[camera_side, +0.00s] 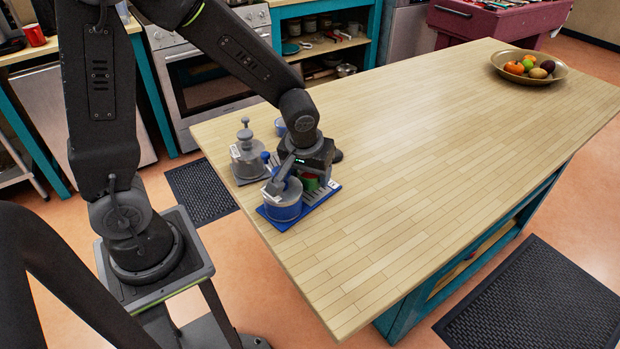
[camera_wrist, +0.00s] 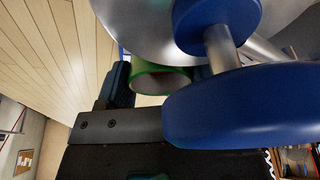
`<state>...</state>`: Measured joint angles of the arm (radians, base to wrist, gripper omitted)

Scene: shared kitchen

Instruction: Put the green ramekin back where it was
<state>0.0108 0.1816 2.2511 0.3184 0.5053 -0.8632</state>
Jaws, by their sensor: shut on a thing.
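In the wrist view the ramekin's green rim and pale inside (camera_wrist: 160,79) show beside one dark finger (camera_wrist: 117,86) of my gripper. My gripper is shut on the ramekin. Whether the ramekin's base touches the tray cannot be told.
A fruit bowl (camera_side: 554,76) is far right. The middle counter (camera_side: 420,140) is clear.

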